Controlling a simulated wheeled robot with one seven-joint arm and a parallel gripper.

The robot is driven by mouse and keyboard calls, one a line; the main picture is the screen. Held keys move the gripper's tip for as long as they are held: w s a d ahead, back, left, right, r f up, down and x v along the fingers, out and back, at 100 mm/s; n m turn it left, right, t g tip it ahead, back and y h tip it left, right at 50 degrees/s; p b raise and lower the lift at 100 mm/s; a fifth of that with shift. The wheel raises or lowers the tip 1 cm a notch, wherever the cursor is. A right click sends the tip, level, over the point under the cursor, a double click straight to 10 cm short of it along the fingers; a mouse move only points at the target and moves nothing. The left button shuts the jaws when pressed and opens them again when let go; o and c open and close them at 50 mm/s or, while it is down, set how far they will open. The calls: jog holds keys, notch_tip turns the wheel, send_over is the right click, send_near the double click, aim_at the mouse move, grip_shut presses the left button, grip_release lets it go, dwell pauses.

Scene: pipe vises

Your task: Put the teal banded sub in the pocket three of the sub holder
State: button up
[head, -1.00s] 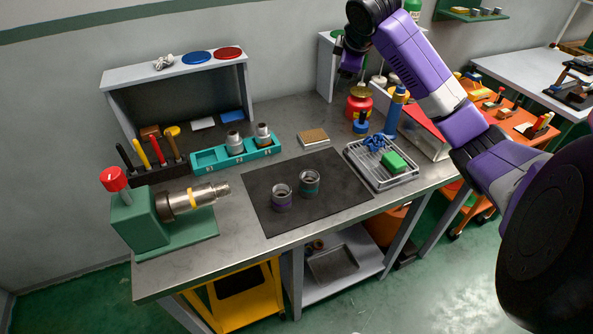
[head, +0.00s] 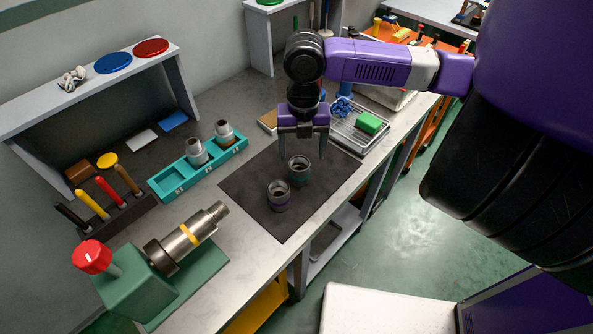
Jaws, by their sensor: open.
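The teal banded sub (head: 299,172), a grey metal ring with a teal band, stands upright on the dark mat (head: 245,183). My gripper (head: 303,155) points down with its fingers apart, empty, over or just behind this sub; the exact height gap is hard to tell. The teal sub holder (head: 165,183) lies left of the mat. Its near-left pocket is empty. Its middle and far pockets each hold a grey metal sub. The pocket labels are too small to read surely.
A purple banded sub (head: 279,196) stands close beside the teal one. A green vise (head: 150,290) clamps a metal pipe at the front left. A wire tray (head: 352,135) with a green block (head: 368,123) is right of my gripper. A tool rack (head: 112,210) stands at left.

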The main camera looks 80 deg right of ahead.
aim_at(299, 166)
jog(key=f, duration=0.2)
jog(key=f+p, duration=0.1)
jog(key=f, duration=0.4)
jog(key=shift+w+d+f+p, duration=0.2)
jog(key=shift+w+p, duration=0.1)
jog(key=shift+w, duration=0.1)
jog(key=shift+c, duration=0.2)
grip_shut()
jog(key=shift+r, duration=0.1)
notch_tip(299, 166, up, 20)
jog(key=b, duration=0.1)
jog(key=shift+b, duration=0.35)
